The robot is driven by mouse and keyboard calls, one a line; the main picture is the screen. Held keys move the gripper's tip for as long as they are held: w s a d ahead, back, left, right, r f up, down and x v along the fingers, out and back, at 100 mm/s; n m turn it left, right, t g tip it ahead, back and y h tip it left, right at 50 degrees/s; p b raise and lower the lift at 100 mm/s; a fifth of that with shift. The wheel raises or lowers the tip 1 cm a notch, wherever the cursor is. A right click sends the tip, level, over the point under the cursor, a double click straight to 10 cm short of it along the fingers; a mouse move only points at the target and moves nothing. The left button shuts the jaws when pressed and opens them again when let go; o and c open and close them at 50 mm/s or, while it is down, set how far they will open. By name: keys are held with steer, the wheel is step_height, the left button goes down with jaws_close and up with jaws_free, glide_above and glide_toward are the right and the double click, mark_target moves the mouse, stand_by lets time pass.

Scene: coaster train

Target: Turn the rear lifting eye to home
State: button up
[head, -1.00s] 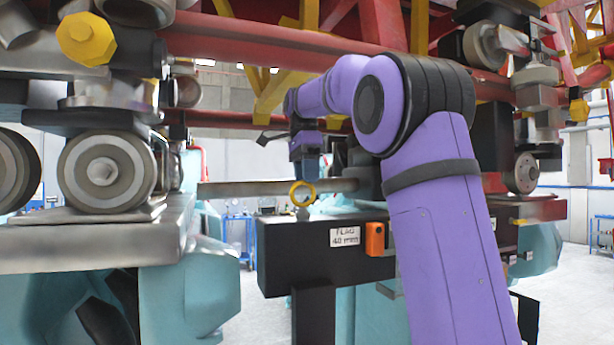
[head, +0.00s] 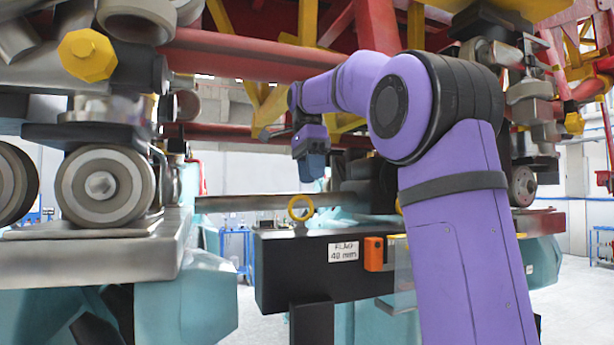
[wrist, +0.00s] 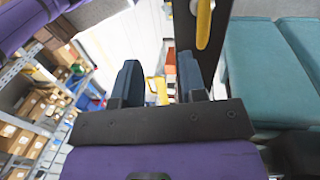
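A yellow ring-shaped lifting eye (head: 301,208) stands upright over the black beam labelled "FLAG 40 mm" (head: 285,262) in the head view, its opening facing the camera. A second yellow bit (head: 398,207) shows beside my arm, mostly hidden; I cannot tell which eye is the rear one. My gripper (head: 312,168) hangs above and slightly right of the ring, apart from it. In the wrist view its two dark fingers (wrist: 160,82) are spread with nothing held between them. A yellow part (wrist: 203,25) lies beyond the right finger there.
A grey bar (head: 250,203) runs behind the ring. Red and yellow track framework (head: 260,55) hangs overhead. A wheel assembly (head: 105,187) stands at left, and an orange box (head: 373,254) is on the beam. Teal seats (wrist: 250,75) lie right in the wrist view.

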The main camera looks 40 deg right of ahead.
steer(key=s+a+r, duration=0.1)
steer(key=s+a, duration=0.2)
steer(key=s, duration=0.8)
steer(key=shift+s+a, duration=0.2)
steer(key=shift+s, duration=0.05)
steer(key=s+a+f+n+t, duration=0.2)
steer(key=s+a+f+n, duration=0.1)
steer(key=f+n, duration=0.4)
steer(key=s+a+f+n+t, duration=0.3)
steer(key=f+n, duration=0.4)
steer(key=f, duration=0.3)
steer(key=s+a+f+n+t, duration=0.2)
steer(key=s+f+n, duration=0.3)
steer(key=f, duration=0.4)
steer(key=shift+s+a+f+n+h, duration=0.2)
steer(key=shift+a+n+h, duration=0.1)
steer(key=shift+a+n, duration=0.55)
steer(key=shift+d, duration=0.1)
